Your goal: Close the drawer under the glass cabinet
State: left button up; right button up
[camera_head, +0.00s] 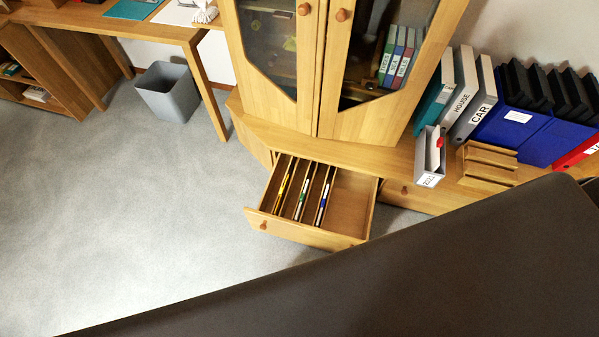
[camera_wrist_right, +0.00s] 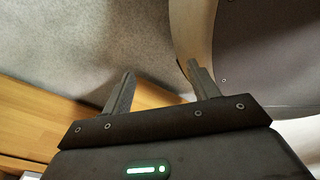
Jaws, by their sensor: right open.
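The drawer (camera_head: 355,192) under the glass cabinet (camera_head: 262,95) is pulled out in the head view. Its front (camera_head: 300,231) has a round wooden knob (camera_head: 263,226) at the left; the right end of the front is near a large dark shape in the foreground. Inside are dividers with several pens or markers in slots, and an empty compartment at the right. My right gripper (camera_wrist_right: 160,85) is open and empty in the right wrist view, with a pale wooden surface (camera_wrist_right: 50,115) to its left. My left gripper is not in view.
A low wooden bench (camera_head: 400,160) runs right of the cabinet, carrying binders (camera_head: 470,100), a grey file box (camera_head: 430,155) and a wooden letter tray (camera_head: 487,163). A grey waste bin (camera_head: 167,92) stands by a desk at the upper left. The grey floor left of the drawer is clear.

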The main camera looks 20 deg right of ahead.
aim_at(346, 221)
jog(key=u, duration=0.8)
jog(key=k, duration=0.75)
jog(key=z, duration=0.95)
